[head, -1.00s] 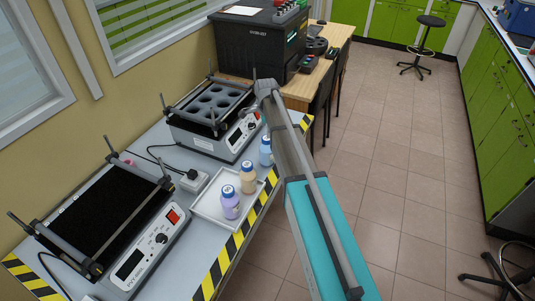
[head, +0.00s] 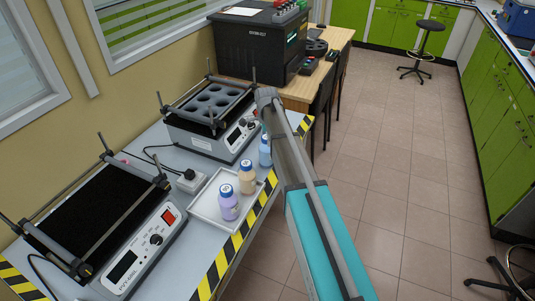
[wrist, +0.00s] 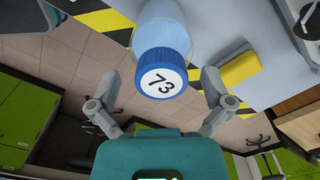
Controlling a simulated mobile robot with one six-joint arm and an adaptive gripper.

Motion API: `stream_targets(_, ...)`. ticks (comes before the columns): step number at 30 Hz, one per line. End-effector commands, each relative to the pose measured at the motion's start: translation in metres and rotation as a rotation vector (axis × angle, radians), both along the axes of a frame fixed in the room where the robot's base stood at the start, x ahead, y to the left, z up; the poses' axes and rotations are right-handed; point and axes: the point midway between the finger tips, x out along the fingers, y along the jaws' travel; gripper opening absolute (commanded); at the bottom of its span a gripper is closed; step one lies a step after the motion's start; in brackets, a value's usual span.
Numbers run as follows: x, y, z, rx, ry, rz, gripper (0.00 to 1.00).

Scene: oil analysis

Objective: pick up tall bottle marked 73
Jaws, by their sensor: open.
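The bottle marked 73 (wrist: 162,72) has a blue cap with a white top and a pale blue, translucent body. In the wrist view it is at the upper middle, cap toward the camera. In the head view a light blue, blue-capped bottle (head: 265,150) stands on the bench beside my arm, which partly covers it. My gripper (wrist: 161,80) is open, with one finger on each side of the cap and visible gaps between. The fingers are hidden in the head view.
A white tray (head: 207,207) holds a purple bottle (head: 228,203) and a tan bottle (head: 247,178). A shaker with round wells (head: 215,105) stands behind, and a flat black shaker (head: 90,225) at left. A yellow block (wrist: 239,68) is close to the right finger.

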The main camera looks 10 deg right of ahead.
Motion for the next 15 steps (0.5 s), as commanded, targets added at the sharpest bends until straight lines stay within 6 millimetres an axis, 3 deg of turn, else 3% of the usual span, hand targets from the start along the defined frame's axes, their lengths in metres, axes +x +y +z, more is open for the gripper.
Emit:
stream_targets(10,0.0,0.0003,0.0001,0.0,0.0,0.0,1.0)
stream_targets(15,0.0,0.0003,0.0001,0.0,0.0,0.0,0.7)
